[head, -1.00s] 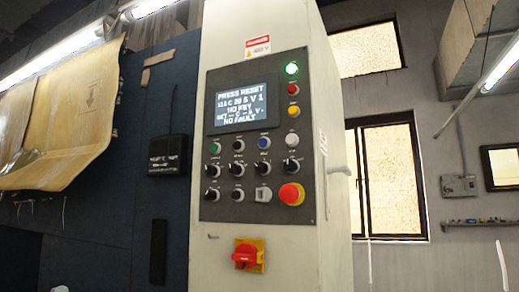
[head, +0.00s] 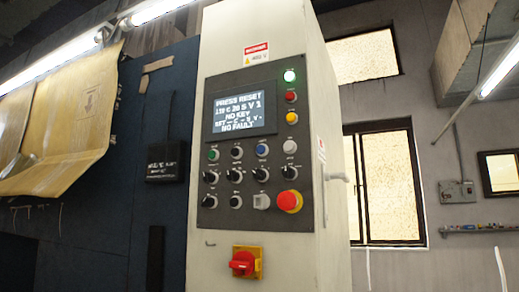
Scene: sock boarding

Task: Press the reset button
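A dark control panel (head: 222,222) is set in the front of a tall pale cabinet (head: 222,45). Its screen (head: 240,113) reads "PRESS RESET", with "NO KEY" and "NO FAULT" lower down. A blue button (head: 262,151) is in the upper button row, between a black and a white one, with a green button (head: 213,155) at the left end. The small labels are too blurred to tell which is reset. A red mushroom button (head: 289,201) is at the lower right. The top lamp (head: 289,76) glows green-white. My gripper is not in view.
A red and yellow rotary switch (head: 244,262) is below the panel. A black box (head: 165,161) is on the dark blue wall to the left, near hanging yellowish sheets (head: 60,130). A handle (head: 337,177) sticks out from the cabinet's right side.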

